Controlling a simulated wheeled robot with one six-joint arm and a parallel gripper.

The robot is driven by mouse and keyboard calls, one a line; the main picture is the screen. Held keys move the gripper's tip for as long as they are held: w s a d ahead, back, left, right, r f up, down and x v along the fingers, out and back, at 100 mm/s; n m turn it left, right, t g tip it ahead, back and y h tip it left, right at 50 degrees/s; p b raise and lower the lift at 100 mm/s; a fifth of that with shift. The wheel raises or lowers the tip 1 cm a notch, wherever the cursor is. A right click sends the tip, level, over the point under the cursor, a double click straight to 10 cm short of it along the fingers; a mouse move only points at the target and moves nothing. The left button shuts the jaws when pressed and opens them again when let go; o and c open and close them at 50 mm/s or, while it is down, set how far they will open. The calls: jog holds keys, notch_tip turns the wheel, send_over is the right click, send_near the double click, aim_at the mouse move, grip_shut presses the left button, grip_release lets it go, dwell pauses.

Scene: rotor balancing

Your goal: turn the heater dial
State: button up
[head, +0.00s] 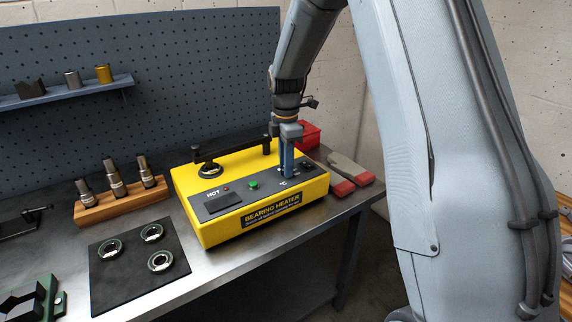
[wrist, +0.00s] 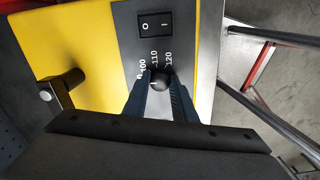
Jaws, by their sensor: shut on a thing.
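The yellow bearing heater (head: 218,222) stands on the bench, with a dark front panel that carries a display, a green button (head: 254,185) and a HOT label. My gripper (head: 287,174) points down at the right part of this panel. In the wrist view my gripper (wrist: 160,82) is shut on the black heater dial (wrist: 161,77), with one blue finger on each side. Marks reading 100, 110 and 120 show around the dial. The fingers hide part of the dial and scale. In the head view the dial is mostly hidden by the fingers.
A black rocker switch (wrist: 155,23) sits close to the dial. A dark bar (head: 232,146) lies across the heater top. A red bin (head: 308,134) and red-tipped gloves (head: 350,173) are to the right. A wooden tool block (head: 122,204) and a black mat with rings (head: 117,280) are left.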

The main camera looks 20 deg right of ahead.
jog(key=m, duration=0.6)
jog(key=shift+p, duration=0.3)
jog(key=m, duration=1.1)
jog(key=shift+r+m+p, duration=0.1)
jog(key=shift+m+p, duration=0.2)
jog(key=shift+m, duration=0.1)
jog(key=m, duration=0.5)
jog(key=shift+m, duration=0.3)
jog(key=shift+w, duration=0.1)
jog(key=o, duration=1)
jog(key=shift+o, duration=0.2)
